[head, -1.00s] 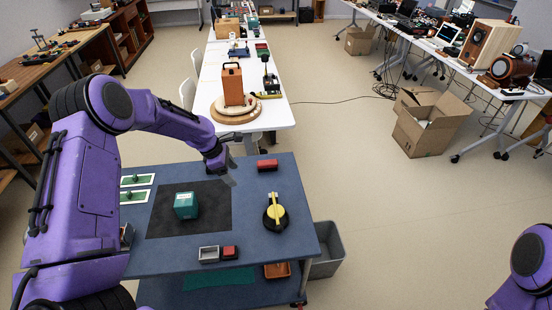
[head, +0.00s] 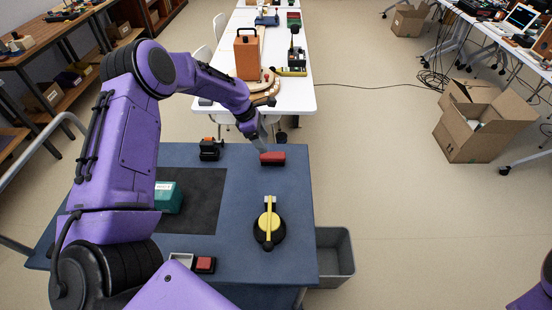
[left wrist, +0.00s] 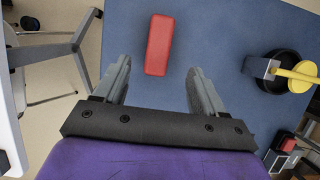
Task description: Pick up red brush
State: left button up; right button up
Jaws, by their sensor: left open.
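The red brush (head: 272,158) lies near the far right part of the blue table (head: 291,205). It looks like a plain red block with rounded edges. My left gripper (head: 262,148) is open and points down just beside and above the brush. In the left wrist view, the brush (left wrist: 159,45) lies just beyond the two spread fingertips (left wrist: 160,70), roughly in line with the gap between them. The fingers hold nothing. Of my right arm, only a purple part shows at the right edge; its gripper is out of view.
A black and yellow device (head: 269,224) stands on the table nearer than the brush. A teal box (head: 168,197) is on the dark mat (head: 205,195), partly hidden by my arm. A small red block (head: 205,265) is at the front. A grey bin (head: 335,258) stands right of the table.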

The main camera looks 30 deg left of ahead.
aim_at(272, 154)
pick_arm(q)
jog(key=p+x, duration=0.1)
jog(key=x, duration=0.7)
jog(key=shift+w+d+f+p, duration=0.1)
jog(key=shift+w+f+p, duration=0.05)
jog(key=shift+f+p, duration=0.25)
jog(key=shift+w+f, duration=0.1)
jog(key=shift+f, duration=0.15)
jog(key=shift+f+b, duration=0.25)
jog(key=shift+b, duration=0.1)
